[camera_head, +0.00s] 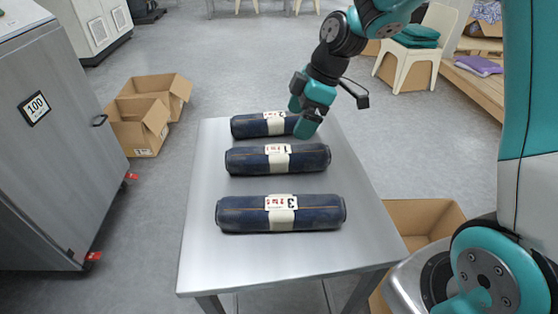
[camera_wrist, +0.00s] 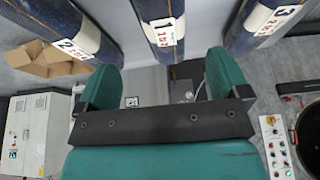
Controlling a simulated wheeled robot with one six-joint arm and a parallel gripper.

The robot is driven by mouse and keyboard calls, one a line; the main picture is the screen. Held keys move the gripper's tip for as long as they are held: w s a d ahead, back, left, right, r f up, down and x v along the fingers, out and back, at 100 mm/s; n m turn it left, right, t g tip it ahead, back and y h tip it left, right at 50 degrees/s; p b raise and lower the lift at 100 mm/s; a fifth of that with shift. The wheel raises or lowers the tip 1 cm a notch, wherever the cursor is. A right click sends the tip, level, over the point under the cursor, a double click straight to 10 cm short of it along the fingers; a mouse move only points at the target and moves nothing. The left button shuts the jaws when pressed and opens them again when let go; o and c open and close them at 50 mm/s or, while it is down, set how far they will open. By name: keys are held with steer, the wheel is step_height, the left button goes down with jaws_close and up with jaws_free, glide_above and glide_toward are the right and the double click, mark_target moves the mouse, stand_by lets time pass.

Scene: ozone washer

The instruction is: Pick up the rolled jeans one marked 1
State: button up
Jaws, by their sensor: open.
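The rolled jeans marked 1 (camera_head: 247,161) are a dark blue roll with a white label band, lying crosswise in the middle of the grey table (camera_head: 207,228). The roll marked 2 (camera_head: 249,126) lies behind them and the roll marked 3 (camera_head: 243,214) in front. My gripper (camera_head: 303,116) is open and empty, over the right end of roll 2 and behind roll 1. In the wrist view, roll 1 (camera_wrist: 153,10) shows at the top, between and beyond the spread teal fingers of my gripper (camera_wrist: 162,65). Its far part runs out of the picture.
Open cardboard boxes (camera_head: 137,124) stand on the floor left of the table. Another box (camera_head: 424,217) stands by its right edge, near my arm. A grey cabinet (camera_head: 52,130) marked 100 is at the left. The table's front and left parts are clear.

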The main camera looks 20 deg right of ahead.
mark_target(280, 150)
steer(key=x, duration=0.5)
steer(key=shift+a+f, duration=0.15)
steer(key=shift+f, duration=0.15)
steer(key=shift+a+x, duration=0.2)
steer(key=shift+x, duration=1.15)
steer(key=shift+a+x, duration=0.2)
steer(key=shift+x, duration=1.15)
steer(key=shift+s+r, duration=0.1)
steer(key=shift+r, duration=0.1)
steer(key=c, duration=1.2)
